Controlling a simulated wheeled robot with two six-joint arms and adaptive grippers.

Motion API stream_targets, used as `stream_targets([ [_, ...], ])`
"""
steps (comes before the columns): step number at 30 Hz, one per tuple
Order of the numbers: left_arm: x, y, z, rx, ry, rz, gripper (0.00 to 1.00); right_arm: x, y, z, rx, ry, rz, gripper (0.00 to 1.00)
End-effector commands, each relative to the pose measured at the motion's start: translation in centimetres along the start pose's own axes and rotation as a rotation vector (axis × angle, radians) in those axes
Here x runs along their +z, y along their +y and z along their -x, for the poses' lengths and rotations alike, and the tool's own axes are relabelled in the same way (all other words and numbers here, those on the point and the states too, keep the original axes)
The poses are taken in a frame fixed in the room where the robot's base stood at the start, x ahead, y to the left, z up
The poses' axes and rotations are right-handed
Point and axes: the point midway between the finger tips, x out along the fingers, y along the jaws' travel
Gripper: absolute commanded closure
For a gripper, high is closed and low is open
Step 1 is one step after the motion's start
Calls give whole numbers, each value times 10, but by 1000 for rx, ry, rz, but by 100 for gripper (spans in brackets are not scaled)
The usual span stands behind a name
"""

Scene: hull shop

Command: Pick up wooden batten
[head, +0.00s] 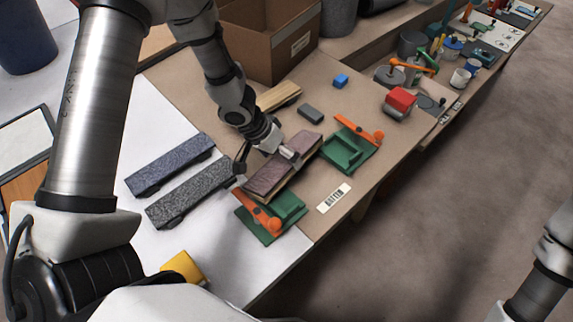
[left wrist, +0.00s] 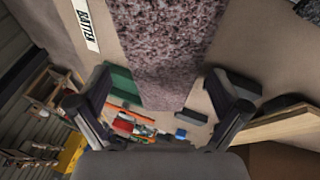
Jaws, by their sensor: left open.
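Light wooden strips (head: 278,97) lie on the bench beside the cardboard box; pale wood (left wrist: 275,126) also shows at the right of the left wrist view. A purple-brown speckled board (head: 268,176) with a wood-coloured side lies between two green clamps with orange levers, the near one (head: 262,226) and the far one (head: 350,152). I cannot tell which is the batten; a label (head: 334,198) reading BATTEN lies by the clamps. My left gripper (head: 265,160) is open over the speckled board, with its fingers either side of it in the left wrist view (left wrist: 165,88). My right gripper is out of view.
Two dark speckled boards (head: 170,163) lie on the white surface to the left. A grey block (head: 310,115), a blue block (head: 341,81) and a red-topped block (head: 399,102) stand around. The cardboard box (head: 262,45) stands behind.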

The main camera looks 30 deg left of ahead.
Motion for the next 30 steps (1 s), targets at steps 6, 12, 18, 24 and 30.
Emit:
stream_targets([
  [6, 1, -1, -31, 0, -1, 1, 0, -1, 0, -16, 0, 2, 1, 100],
  [12, 0, 0, -29, 0, -1, 1, 18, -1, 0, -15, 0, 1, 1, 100],
  [18, 0, 0, -29, 0, -1, 1, 63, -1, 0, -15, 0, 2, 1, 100],
  [24, 0, 0, -29, 0, 0, 1, 63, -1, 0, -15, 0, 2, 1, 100],
  [30, -9, 8, -2, 1, 3, 0, 63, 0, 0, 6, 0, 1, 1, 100],
])
